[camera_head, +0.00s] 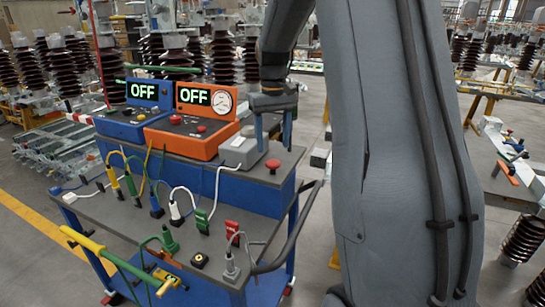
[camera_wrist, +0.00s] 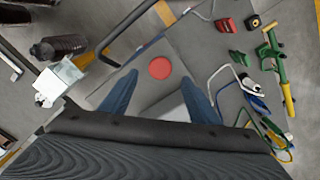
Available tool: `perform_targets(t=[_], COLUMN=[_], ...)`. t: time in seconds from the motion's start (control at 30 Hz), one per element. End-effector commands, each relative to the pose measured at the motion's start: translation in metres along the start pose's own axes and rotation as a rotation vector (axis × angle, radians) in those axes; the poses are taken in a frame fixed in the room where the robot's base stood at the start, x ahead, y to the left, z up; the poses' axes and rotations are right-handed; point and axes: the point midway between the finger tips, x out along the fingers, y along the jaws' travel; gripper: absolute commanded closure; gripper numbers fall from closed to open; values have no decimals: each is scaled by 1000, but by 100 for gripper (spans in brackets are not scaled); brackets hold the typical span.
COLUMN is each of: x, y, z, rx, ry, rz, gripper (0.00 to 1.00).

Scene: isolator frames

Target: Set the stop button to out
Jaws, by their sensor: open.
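A red, round stop button (camera_head: 272,163) sits on the grey top of the blue cart, near its front right corner. It also shows as a red disc in the wrist view (camera_wrist: 160,68), just beyond and between my fingertips. Whether it is pressed in or out cannot be told. My gripper (camera_head: 273,147) points down with its two blue fingers apart and empty, above and slightly behind the button. In the wrist view my gripper (camera_wrist: 159,80) has a finger on each side of the disc, with no visible contact.
Orange (camera_head: 180,143) and blue (camera_head: 120,126) units with OFF displays stand farther left. Cables and plugs cover the lower shelf (camera_head: 120,215). A dark cart handle (camera_head: 300,225) rises at the right.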

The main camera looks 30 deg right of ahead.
Motion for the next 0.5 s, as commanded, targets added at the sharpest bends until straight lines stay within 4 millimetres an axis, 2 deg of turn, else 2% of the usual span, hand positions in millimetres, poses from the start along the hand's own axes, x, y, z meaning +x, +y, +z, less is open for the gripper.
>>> perform_targets(t=[0.23,0.5], x=[38,56], y=[0,-1], z=[2,0], rx=[0,0], ry=[-3,1], rz=[-1,0], gripper=[44,44])
